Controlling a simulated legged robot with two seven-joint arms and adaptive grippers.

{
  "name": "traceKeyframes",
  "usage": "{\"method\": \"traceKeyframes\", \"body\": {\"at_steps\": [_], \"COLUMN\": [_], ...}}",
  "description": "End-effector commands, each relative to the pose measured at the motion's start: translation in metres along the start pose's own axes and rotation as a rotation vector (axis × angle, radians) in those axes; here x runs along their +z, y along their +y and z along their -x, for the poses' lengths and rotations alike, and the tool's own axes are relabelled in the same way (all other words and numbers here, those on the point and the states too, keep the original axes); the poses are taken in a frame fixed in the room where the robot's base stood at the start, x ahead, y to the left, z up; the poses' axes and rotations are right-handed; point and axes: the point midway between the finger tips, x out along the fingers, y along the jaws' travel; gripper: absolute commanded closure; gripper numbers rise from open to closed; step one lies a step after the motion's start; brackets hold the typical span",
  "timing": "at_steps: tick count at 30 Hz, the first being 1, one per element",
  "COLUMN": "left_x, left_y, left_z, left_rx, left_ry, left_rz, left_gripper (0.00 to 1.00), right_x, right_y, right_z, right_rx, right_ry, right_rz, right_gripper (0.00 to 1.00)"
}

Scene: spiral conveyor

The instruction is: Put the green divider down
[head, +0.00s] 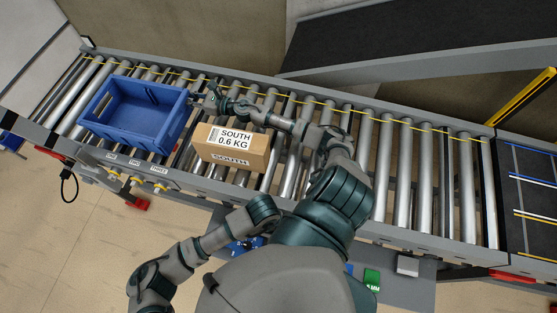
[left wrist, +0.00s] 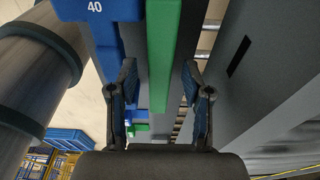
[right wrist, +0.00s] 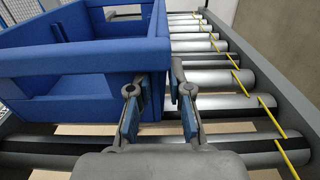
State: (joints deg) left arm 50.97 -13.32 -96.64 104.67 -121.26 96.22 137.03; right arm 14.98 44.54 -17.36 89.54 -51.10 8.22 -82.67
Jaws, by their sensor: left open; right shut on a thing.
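The green divider (left wrist: 162,45) is a long flat bar in the left wrist view. It runs between the fingers of my left gripper (left wrist: 160,80), which are spread with a gap on each side. The left fingers are not clear in the head view. My right gripper (head: 210,97) is at the right end of the blue crate (head: 121,127) on the rollers. In the right wrist view my right gripper (right wrist: 158,92) is shut on the crate's wall (right wrist: 155,55). The crate looks empty.
A cardboard box (head: 232,148) marked SOUTH 0.6 KG sits on the rollers beside the crate. A blue block (left wrist: 98,18) marked 40 is left of the divider. A green piece (head: 372,279) shows at a lower shelf. Rollers (head: 425,175) at right are clear.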

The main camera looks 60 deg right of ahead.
Motion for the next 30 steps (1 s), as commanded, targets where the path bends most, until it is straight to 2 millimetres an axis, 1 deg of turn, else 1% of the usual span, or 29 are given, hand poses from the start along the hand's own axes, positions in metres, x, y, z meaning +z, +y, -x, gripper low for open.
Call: {"method": "traceKeyframes", "body": {"at_steps": [1, 6, 9, 10, 11, 12, 15, 18, 20, 23, 27, 30], "left_x": [0.000, 0.000, 0.000, 0.000, 0.000, -0.001, -0.005, -0.006, -0.006, -0.005, -0.005, -0.005], "left_y": [-0.001, 0.000, 0.000, 0.000, 0.000, 0.000, 0.002, 0.003, 0.003, 0.004, 0.004, 0.003], "left_z": [0.011, 0.046, 0.060, 0.063, 0.066, 0.068, 0.071, 0.071, 0.067, 0.052, 0.025, 0.011], "left_rx": [-0.004, -0.002, -0.001, -0.001, -0.001, 0.000, -0.001, -0.001, 0.000, 0.002, 0.001, 0.000], "left_ry": [-0.001, -0.001, -0.001, 0.000, 0.000, 0.001, 0.006, 0.004, 0.002, 0.000, 0.000, 0.000], "left_rz": [-0.001, -0.001, -0.001, -0.001, -0.001, -0.002, -0.002, 0.000, 0.001, 0.002, 0.003, 0.001], "left_gripper": [0.51, 0.51, 0.51, 0.53, 0.60, 0.62, 0.62, 0.62, 0.62, 0.62, 0.62, 0.62], "right_x": [-0.009, -0.009, -0.009, -0.009, -0.009, -0.009, -0.009, -0.009, -0.009, -0.009, -0.009, -0.009], "right_y": [0.001, 0.001, 0.001, 0.001, 0.001, 0.001, 0.001, 0.001, 0.001, 0.001, 0.001, 0.001], "right_z": [0.002, 0.002, 0.002, 0.002, 0.002, 0.002, 0.002, 0.002, 0.002, 0.002, 0.002, 0.002], "right_rx": [0.000, 0.000, 0.000, 0.000, 0.000, -0.001, -0.001, -0.001, -0.001, -0.001, 0.000, 0.000], "right_ry": [0.015, 0.015, 0.015, 0.015, 0.015, 0.015, 0.015, 0.015, 0.015, 0.015, 0.015, 0.015], "right_rz": [0.000, 0.000, 0.000, 0.000, 0.000, 0.000, 0.000, 0.000, 0.000, 0.000, 0.000, 0.000], "right_gripper": [1.00, 1.00, 1.00, 1.00, 1.00, 1.00, 1.00, 1.00, 1.00, 1.00, 1.00, 1.00]}}
